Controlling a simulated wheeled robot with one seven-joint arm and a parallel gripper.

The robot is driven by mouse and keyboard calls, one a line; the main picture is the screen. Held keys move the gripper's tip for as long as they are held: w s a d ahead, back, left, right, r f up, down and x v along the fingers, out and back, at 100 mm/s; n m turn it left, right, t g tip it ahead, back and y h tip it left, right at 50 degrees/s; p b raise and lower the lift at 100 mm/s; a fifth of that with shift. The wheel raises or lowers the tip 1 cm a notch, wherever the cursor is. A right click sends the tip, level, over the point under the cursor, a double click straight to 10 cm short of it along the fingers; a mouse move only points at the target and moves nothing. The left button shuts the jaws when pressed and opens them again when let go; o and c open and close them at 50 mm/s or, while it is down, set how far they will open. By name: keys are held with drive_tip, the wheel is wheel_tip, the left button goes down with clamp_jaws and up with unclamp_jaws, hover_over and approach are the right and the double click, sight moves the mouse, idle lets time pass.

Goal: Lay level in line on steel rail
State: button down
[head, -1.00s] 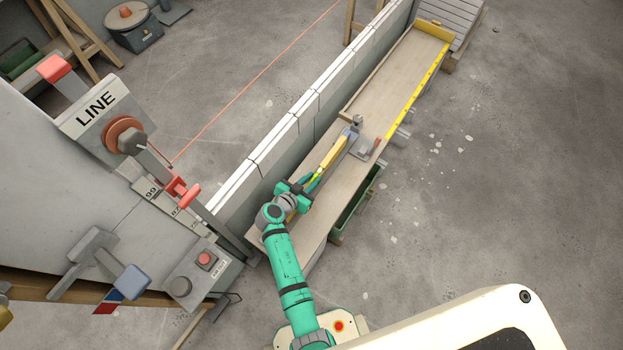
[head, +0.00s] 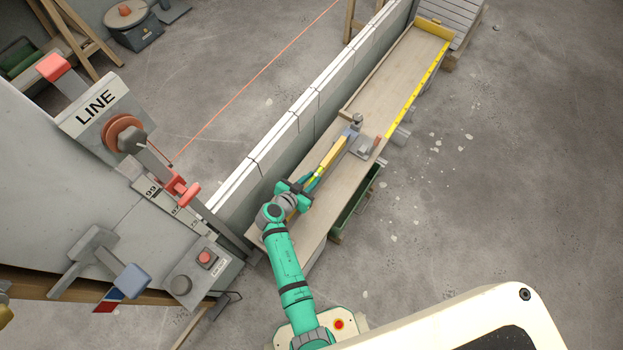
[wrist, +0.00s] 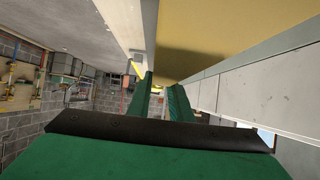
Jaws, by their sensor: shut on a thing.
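The yellow level (head: 333,155) lies along the wooden plank beside the block wall, pointing away from me. My gripper (head: 309,184) is shut on its near end, which my fingers partly hide.
The white-topped block wall (head: 290,130) stands close on the left. The plank (head: 395,75) extends far back, with a yellow edge strip. A grey LINE stand (head: 105,110) with an orange reel is at left; its orange string runs beyond the wall. The floor at right is clear.

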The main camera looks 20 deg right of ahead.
drive_tip(key=c, duration=1.5)
unclamp_jaws()
drive_tip(key=shift+c, duration=0.2)
drive_tip(key=shift+s+f, duration=0.1)
drive_tip(key=v, duration=1)
drive_tip(key=shift+s+a+r, duration=0.15)
drive_tip(key=shift+a+r, duration=0.1)
drive_tip(key=shift+a, duration=0.05)
